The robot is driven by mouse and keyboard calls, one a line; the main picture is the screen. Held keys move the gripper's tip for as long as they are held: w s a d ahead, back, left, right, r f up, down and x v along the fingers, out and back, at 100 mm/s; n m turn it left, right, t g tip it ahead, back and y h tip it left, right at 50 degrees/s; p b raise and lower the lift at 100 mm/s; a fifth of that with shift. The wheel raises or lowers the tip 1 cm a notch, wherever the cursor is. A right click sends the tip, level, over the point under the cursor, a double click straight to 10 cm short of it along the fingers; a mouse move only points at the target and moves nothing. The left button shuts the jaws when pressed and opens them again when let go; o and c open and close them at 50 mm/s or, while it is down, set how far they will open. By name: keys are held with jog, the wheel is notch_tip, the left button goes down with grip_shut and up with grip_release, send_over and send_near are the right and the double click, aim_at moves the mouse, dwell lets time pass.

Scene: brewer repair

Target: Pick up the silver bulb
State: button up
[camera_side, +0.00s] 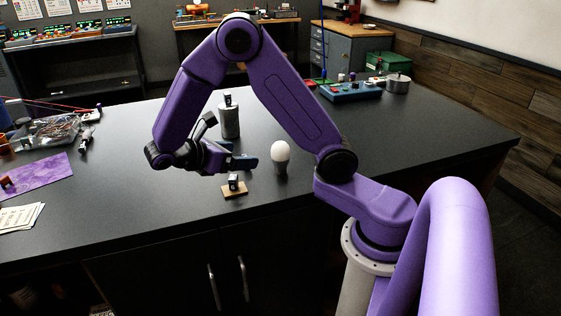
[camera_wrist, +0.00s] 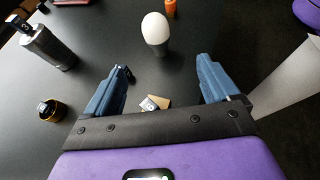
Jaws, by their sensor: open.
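The bulb (camera_side: 280,155) has a white rounded top and a grey base, and stands upright on the dark counter. It also shows in the wrist view (camera_wrist: 155,30), at the top centre, beyond my fingertips. My gripper (camera_wrist: 163,66) is open, its two blue fingers apart with nothing held between them. In the side view, my gripper (camera_side: 246,162) is low over the counter, just left of the bulb and apart from it.
A silver canister (camera_side: 229,119) stands behind my gripper. A small block on a wooden base (camera_side: 234,190) sits in front of it. A blue panel (camera_side: 350,91) and a metal pot (camera_side: 398,83) are at the back right.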

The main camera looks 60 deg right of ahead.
aim_at(274, 152)
jog(key=x, duration=1.7)
jog(key=shift+w+d+r, duration=0.15)
jog(key=shift+d+r, duration=0.1)
jog(key=shift+d, duration=0.35)
jog(key=shift+h, duration=0.3)
jog(key=c, duration=1.1)
